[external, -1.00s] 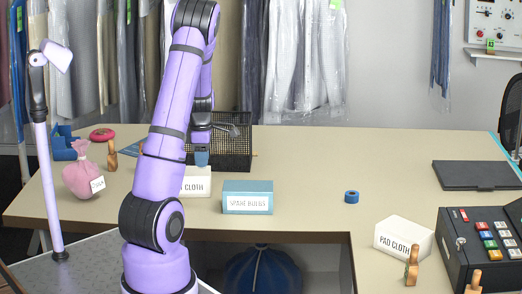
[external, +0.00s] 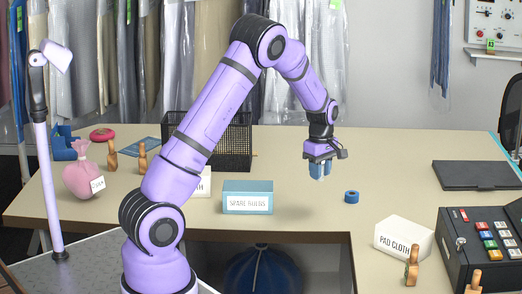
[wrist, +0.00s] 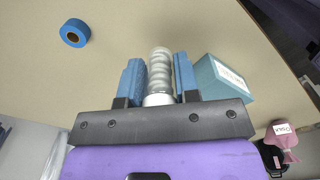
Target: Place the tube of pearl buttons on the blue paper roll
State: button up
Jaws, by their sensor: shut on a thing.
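The blue paper roll (external: 351,197) lies on the beige table, right of the middle in the external view. My gripper (external: 320,170) is above the table, up and left of the roll, pointing down. In the wrist view its blue fingers (wrist: 159,80) are shut on the tube of pearl buttons (wrist: 159,65), a clear tube of stacked pale discs with a white end. The tube and the roll are apart. In the external view the fingers hide most of the tube.
A teal spare bulbs box (external: 248,198) stands left of my gripper. A black wire basket (external: 225,140) is behind it. A white pad cloth box (external: 403,238) and a black button console (external: 485,250) stand at the right. The table around the roll is clear.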

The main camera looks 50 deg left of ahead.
jog(key=f, duration=0.4)
jog(key=shift+a, duration=0.2)
jog(key=shift+w+f, duration=0.15)
jog(key=shift+w, duration=0.05)
send_over(352, 193)
jog(key=shift+s+f, duration=0.1)
jog(key=shift+f, duration=0.65)
jog(key=shift+d+f, duration=0.1)
jog(key=shift+f, duration=1.65)
jog(key=shift+f, duration=0.15)
jog(key=o, duration=0.9)
notch_tip(352, 193, up, 12)
jog(key=shift+r, duration=0.25)
